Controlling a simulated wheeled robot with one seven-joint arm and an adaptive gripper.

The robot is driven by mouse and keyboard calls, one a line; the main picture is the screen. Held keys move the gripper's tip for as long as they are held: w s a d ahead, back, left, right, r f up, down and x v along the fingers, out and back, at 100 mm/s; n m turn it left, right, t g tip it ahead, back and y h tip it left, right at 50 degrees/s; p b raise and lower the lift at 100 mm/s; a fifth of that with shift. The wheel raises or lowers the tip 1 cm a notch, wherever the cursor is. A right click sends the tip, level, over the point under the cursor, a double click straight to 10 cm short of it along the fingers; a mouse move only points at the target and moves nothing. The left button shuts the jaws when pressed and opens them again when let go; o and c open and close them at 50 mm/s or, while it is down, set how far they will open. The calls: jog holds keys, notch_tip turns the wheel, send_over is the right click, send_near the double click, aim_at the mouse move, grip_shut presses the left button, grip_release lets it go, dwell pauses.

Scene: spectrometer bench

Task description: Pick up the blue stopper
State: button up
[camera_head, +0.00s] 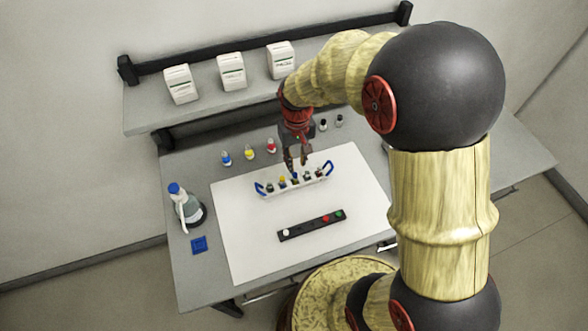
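A white rack (317,186) with blue end handles stands on the white mat, holding a row of small vials with differently coloured stoppers. A small blue spot near the rack's middle, just below my fingers, looks like the blue stopper (295,175); it is tiny and partly hard to make out. My gripper (296,164) points down over the rack, with its two fingertips apart and just above that spot. I see nothing held between the fingers, and cannot tell whether they touch the stopper.
A black strip (297,230) with white, red and green pieces lies in front of the rack. Blue-, yellow- and red-capped bottles (249,153) stand behind. A wash bottle (186,205) and blue square (199,245) are at left. A shelf (205,107) with white boxes is behind.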

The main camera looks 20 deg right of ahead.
aim_at(295, 174)
jog(key=shift+w+f, duration=0.25)
jog(key=shift+f, duration=1)
notch_tip(295, 174, down, 4)
jog(key=shift+a+f+b, duration=0.1)
jog(key=shift+f+b, duration=0.1)
jog(key=shift+b, duration=0.2)
jog(key=shift+c, duration=0.7)
jog(key=c, duration=0.3)
